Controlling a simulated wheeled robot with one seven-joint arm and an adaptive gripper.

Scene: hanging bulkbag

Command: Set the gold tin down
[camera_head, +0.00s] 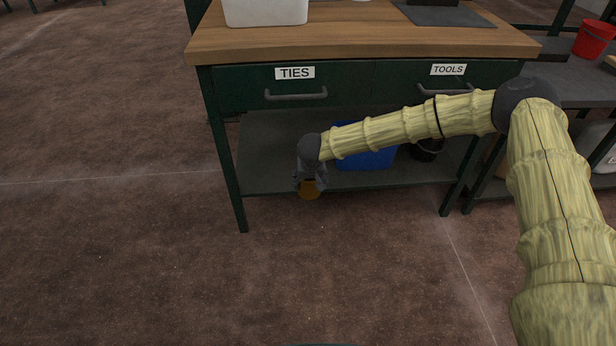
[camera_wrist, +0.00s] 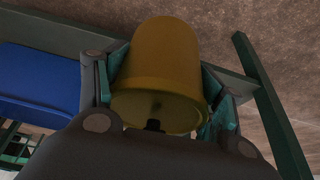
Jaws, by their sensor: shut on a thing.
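The gold tin (camera_head: 309,190) is at the front edge of the bench's lower shelf in the head view. My gripper (camera_head: 310,182) is around it from above, shut on its sides. In the wrist view the gold tin (camera_wrist: 162,70) fills the middle, with the fingers of my gripper (camera_wrist: 160,100) on both sides of it. I cannot tell whether the tin's base touches the shelf or is just apart from it.
The lower shelf (camera_head: 270,150) holds a blue bin (camera_head: 365,158) and a black bucket (camera_head: 428,150), partly behind my arm. Drawers marked TIES (camera_head: 295,92) and TOOLS (camera_head: 450,88) hang above. The shelf's left part is bare. A red bucket (camera_head: 594,40) stands at right.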

